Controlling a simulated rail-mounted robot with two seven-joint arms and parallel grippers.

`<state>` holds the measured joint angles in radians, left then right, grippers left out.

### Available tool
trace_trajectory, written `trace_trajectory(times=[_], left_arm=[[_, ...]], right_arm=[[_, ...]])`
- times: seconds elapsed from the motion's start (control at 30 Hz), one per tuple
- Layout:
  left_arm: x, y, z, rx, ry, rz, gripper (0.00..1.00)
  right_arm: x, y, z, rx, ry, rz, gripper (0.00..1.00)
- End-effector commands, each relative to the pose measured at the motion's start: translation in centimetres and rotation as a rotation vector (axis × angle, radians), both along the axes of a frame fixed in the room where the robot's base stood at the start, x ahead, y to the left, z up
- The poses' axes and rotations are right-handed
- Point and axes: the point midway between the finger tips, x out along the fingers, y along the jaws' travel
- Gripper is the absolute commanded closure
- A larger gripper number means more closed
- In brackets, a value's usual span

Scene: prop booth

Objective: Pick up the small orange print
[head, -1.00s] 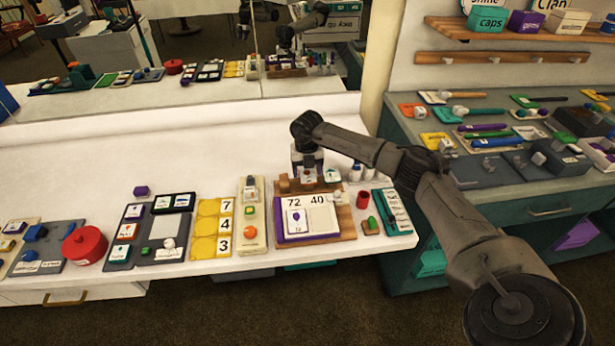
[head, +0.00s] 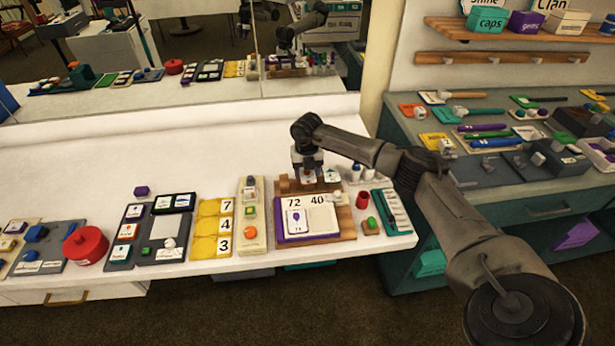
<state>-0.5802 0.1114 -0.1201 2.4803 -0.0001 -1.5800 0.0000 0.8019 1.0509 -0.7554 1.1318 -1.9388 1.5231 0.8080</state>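My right gripper (head: 308,176) points down over the back of the wooden board (head: 342,226), among small wooden blocks and cards. A small white card with a reddish-orange mark showed just under it earlier; the fingers now mostly cover that spot. Whether this card is the small orange print, and whether the fingers are open or shut on it, is too small to tell. A card with a teal mark (head: 332,175) stands just right of the gripper. A larger card with a purple picture (head: 295,222) lies on the board's front. My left gripper is not in view.
Left of the board are a cream strip with an orange disc (head: 250,231), yellow number tiles (head: 205,228), a dark card tray (head: 118,254) and a red lidded pot (head: 85,245). A red cup (head: 364,199) stands to the right. The white table behind is clear.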

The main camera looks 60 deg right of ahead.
Motion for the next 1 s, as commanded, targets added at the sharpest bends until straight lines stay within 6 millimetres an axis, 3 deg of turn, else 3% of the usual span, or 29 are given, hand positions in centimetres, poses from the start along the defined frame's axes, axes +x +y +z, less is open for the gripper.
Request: trace_trajectory(times=[0.13,0.5,0.77,1.0], left_arm=[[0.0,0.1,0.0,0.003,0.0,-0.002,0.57],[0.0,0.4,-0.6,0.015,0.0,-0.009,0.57],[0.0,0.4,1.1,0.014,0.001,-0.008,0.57],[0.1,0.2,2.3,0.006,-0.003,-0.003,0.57]], right_arm=[[0.0,0.0,0.0,0.0,0.0,0.0,0.66],[0.0,0.0,0.4,-0.001,-0.002,0.0,0.66],[0.0,-0.1,4.7,-0.001,-0.002,0.0,0.66],[-4.9,-1.1,7.7,-0.007,0.003,0.0,0.66]])
